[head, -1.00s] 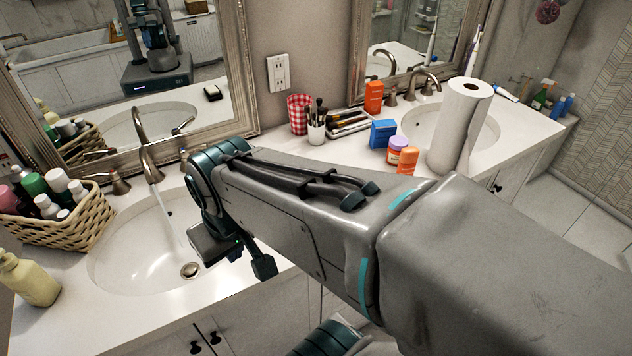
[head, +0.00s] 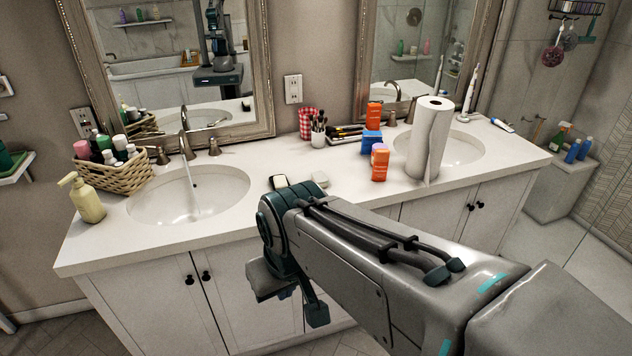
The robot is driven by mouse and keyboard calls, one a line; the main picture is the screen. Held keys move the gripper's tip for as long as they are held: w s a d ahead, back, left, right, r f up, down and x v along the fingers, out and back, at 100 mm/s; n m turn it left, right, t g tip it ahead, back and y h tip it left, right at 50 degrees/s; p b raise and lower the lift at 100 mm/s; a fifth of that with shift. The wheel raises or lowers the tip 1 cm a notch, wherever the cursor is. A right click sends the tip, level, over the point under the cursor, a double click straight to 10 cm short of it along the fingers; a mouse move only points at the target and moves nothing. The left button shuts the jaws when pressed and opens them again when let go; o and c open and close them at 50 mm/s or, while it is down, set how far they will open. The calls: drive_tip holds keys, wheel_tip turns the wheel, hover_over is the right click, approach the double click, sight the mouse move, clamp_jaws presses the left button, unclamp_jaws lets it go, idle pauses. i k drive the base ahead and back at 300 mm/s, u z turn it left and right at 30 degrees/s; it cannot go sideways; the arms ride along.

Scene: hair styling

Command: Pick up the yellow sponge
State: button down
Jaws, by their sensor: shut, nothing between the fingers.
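I see nothing that I can clearly identify as a yellow sponge. A small item with a dark edge and a pale top (head: 280,182) lies on the white counter (head: 235,222), just behind my arm's wrist. I cannot tell what either is. My gripper (head: 316,314) hangs in front of the cabinet doors, below the counter edge in the picture. It is shut and empty, and my arm partly hides it.
A wicker basket of bottles (head: 122,176) and a soap dispenser (head: 85,201) stand left of the left sink (head: 185,208), where water runs. Orange bottles (head: 380,163), a blue box (head: 371,143), a brush cup (head: 318,135) and a paper towel roll (head: 427,138) stand to the right.

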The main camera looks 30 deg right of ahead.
sight(319, 176)
drive_tip(key=z, duration=0.75)
drive_tip(key=i, duration=1.15)
drive_tip(key=z, duration=1.2)
drive_tip(key=k, duration=0.4)
drive_tip(key=u, duration=0.45)
drive_tip(key=i, duration=0.35)
